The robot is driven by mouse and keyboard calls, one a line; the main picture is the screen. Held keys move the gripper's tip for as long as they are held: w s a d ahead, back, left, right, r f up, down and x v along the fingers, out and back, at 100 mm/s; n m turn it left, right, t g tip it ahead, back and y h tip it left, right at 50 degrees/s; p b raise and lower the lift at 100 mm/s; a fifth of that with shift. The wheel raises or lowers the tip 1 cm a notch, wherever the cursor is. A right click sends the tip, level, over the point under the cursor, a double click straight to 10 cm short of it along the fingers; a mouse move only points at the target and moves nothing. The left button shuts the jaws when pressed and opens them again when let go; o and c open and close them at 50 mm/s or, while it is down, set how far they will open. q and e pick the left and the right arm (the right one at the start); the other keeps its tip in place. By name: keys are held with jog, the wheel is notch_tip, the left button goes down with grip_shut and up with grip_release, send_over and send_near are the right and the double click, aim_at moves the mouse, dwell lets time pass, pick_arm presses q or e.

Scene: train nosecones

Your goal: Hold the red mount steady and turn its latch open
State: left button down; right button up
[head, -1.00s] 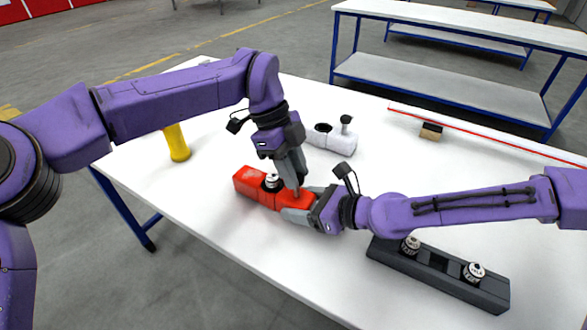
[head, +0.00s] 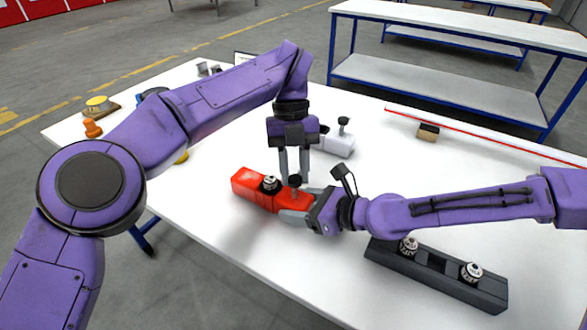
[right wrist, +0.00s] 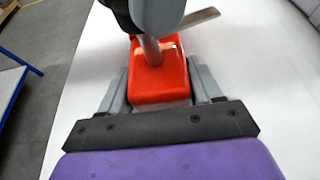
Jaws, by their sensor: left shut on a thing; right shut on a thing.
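The red mount (head: 247,186) lies on the white table in the head view, with a metal-and-black knob (head: 269,183) on its top. Its latch, a black knob (head: 295,181) on a post, stands at its right part. My left gripper (head: 294,174) points down from above and is shut on the latch knob. My right gripper (head: 297,205) comes from the right and is shut on the mount's right end. In the right wrist view the red mount (right wrist: 160,88) sits between my right fingers. The latch post (right wrist: 151,48) rises from it; its top is largely hidden.
A white mount (head: 338,144) with a black knob stands behind. A dark rail (head: 435,272) with two round metal pieces lies at the front right. A brown block (head: 428,132) is near a red line at the back.

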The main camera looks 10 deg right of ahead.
pick_arm(q)
jog(key=shift+d+m+y, duration=0.1)
jog(key=shift+m+y, duration=0.4)
jog(key=shift+m, duration=1)
jog(key=c, duration=0.8)
grip_release()
